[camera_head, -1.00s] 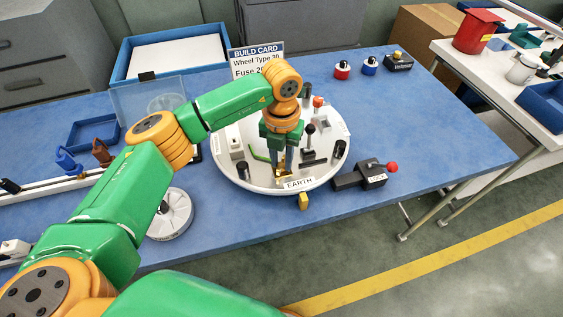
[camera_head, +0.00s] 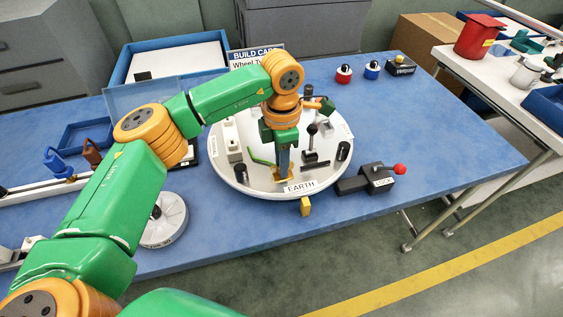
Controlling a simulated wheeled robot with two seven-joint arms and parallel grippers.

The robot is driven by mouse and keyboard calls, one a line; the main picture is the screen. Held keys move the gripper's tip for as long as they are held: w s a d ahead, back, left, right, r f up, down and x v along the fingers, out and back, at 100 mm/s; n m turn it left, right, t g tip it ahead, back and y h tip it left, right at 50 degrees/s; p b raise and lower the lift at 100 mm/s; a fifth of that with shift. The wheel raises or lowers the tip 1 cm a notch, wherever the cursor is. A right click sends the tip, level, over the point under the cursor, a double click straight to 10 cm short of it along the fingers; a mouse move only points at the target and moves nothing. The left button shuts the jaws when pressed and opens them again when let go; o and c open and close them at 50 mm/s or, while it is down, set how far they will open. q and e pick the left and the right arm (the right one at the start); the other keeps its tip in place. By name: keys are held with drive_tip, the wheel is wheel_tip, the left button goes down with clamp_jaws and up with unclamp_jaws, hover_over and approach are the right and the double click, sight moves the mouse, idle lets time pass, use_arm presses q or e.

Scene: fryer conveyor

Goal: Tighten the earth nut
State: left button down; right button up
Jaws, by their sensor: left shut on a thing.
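The round white fixture plate (camera_head: 233,180) lies on the blue table, with an EARTH label (camera_head: 300,187) at its front rim. My left gripper (camera_head: 283,176) points down at the brass earth fitting (camera_head: 285,179) just behind that label. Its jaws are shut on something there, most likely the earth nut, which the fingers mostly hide. The rest of the fitting shows as small gold edges around the fingertips. My right gripper is not in view.
Several posts and blocks stand on the plate, including a black-knobbed lever (camera_head: 312,130) and a white block (camera_head: 232,140). A black LOCK device with a red knob (camera_head: 399,169) sits to the right. A build card (camera_head: 257,54) stands behind.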

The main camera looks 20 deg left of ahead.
use_arm(q)
drive_tip(key=m, duration=0.5)
drive_tip(key=shift+m+b, duration=0.3)
drive_tip(key=m, duration=0.4)
drive_tip(key=shift+m, duration=0.7)
drive_tip(key=c, duration=0.7)
unclamp_jaws()
drive_tip(key=shift+r, duration=0.1)
wheel_tip(320, 180, up, 7)
drive_tip(key=shift+d+f+b, duration=0.1)
drive_tip(key=shift+b, duration=0.25)
